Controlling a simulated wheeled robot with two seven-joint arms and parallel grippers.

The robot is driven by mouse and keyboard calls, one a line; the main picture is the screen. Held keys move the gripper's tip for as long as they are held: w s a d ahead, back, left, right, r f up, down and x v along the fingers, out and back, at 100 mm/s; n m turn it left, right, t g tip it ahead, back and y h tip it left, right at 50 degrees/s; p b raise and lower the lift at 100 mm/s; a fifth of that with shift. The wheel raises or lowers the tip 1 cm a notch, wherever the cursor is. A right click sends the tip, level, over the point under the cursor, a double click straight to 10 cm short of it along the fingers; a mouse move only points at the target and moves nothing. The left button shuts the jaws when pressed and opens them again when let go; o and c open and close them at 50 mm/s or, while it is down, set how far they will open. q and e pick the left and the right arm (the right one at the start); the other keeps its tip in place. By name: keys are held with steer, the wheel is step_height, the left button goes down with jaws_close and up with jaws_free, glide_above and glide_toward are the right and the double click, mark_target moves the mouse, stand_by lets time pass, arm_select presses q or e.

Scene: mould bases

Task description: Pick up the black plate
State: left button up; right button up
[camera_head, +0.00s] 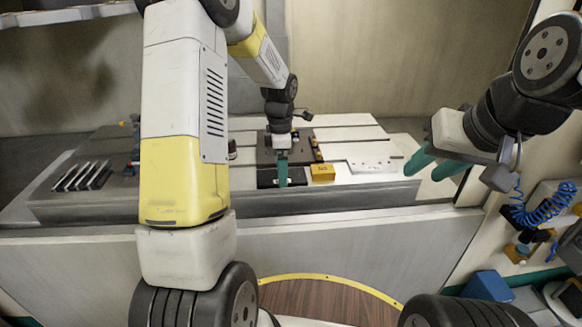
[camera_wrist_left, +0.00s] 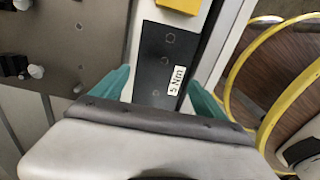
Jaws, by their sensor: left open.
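The black plate (camera_head: 267,178) lies flat on the light work surface near its front edge. It also shows in the left wrist view (camera_wrist_left: 168,58), with a white "5 Nm" label and small round holes. My left gripper (camera_head: 283,172) is at the plate and covers part of it in the head view. In the left wrist view its two green fingers (camera_wrist_left: 157,80) stand apart, one on each side of the plate. I cannot tell whether they touch it. My right gripper (camera_head: 432,162) is open and empty, to the right above the table's edge.
A yellow block (camera_head: 322,173) sits just right of the plate. A dark mould base (camera_head: 300,150) with small fittings is behind it. A white plate (camera_head: 372,164) lies further right. Several dark bars (camera_head: 82,176) lie at the left. The table's front edge is close.

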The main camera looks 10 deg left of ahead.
arm_select(q)
steer(key=shift+f, duration=0.6)
steer(key=c, duration=1.7)
steer(key=shift+r, duration=0.1)
